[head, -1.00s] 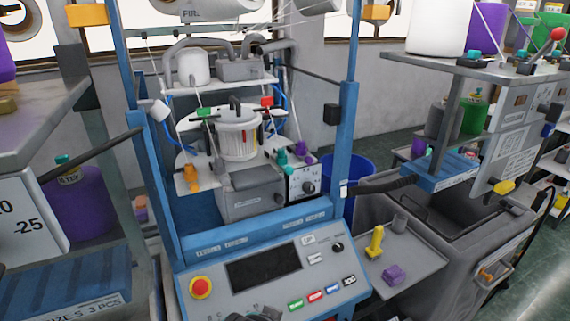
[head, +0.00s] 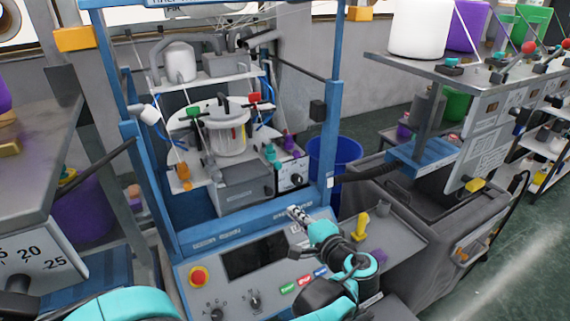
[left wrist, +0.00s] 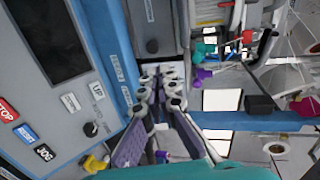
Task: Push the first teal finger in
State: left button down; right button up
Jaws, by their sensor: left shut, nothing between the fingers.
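A small teal piece (head: 271,153), perhaps the teal finger, stands at the front right of the knitting head, beside a purple piece (head: 291,146). In the left wrist view the teal piece (left wrist: 203,49) is up and right of my fingertips, with the purple piece (left wrist: 201,75) just below it. My left gripper (head: 297,214) is shut and empty over the upper edge of the control panel. It is below and slightly right of the teal piece, apart from it. Its fingers also show in the left wrist view (left wrist: 161,82). My right gripper is not in view.
Blue frame posts (head: 331,130) stand either side of the knitting head. The control panel (head: 215,272) carries a red stop button (head: 198,277). A side tray (head: 405,240) holds a yellow piece (head: 362,226). A blue bin (head: 345,155) stands behind. An orange piece (head: 184,176) sits at the head's left.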

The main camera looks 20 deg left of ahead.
aim_at(280, 167)
pick_arm(q)
jog(key=w+d+r+t+y, duration=0.2)
jog(key=d+r, duration=0.2)
jog(key=shift+m, duration=0.3)
jog(key=x, duration=1.3)
jog(key=shift+s+a+f+b, duration=0.2)
jog(key=shift+s+f+b, duration=0.1)
jog(key=shift+s+f, duration=0.1)
jog(key=shift+w+a, duration=0.4)
jog(key=shift+w, duration=0.1)
jog(key=shift+a, duration=0.1)
jog(key=x, duration=0.3)
jog(key=shift+w+a, duration=0.1)
jog(key=shift+a, duration=0.05)
jog(key=shift+r, duration=0.1)
